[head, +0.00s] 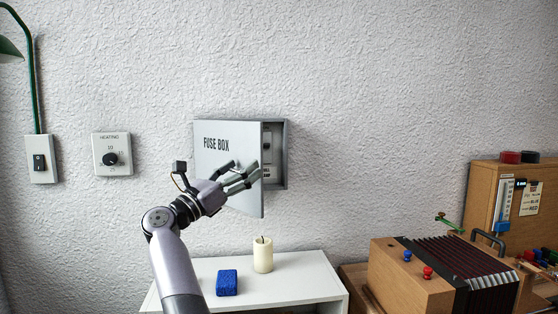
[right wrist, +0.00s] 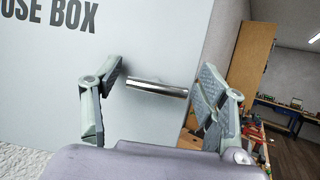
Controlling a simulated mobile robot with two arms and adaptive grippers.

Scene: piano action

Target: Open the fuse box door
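The fuse box (head: 281,155) is on the wall. Its grey door (head: 225,138), lettered "FUSE BOX", is hinged at the left and stands partly open, with dark parts of the inside showing past its right edge. My right gripper (head: 243,174) is in front of the door's lower right part. In the right wrist view, the metal bar handle (right wrist: 157,88) lies between the two spread fingers of the gripper (right wrist: 158,78), and I see no grip on it. The fingers largely hide the handle in the head view. My left gripper is out of view.
A white cabinet (head: 318,282) below carries a candle (head: 263,256) and a blue sponge-like block (head: 227,283). A heating dial (head: 111,158) and a switch (head: 39,162) are on the wall at left. An accordion (head: 440,275) stands at right. The wall right of the box is clear.

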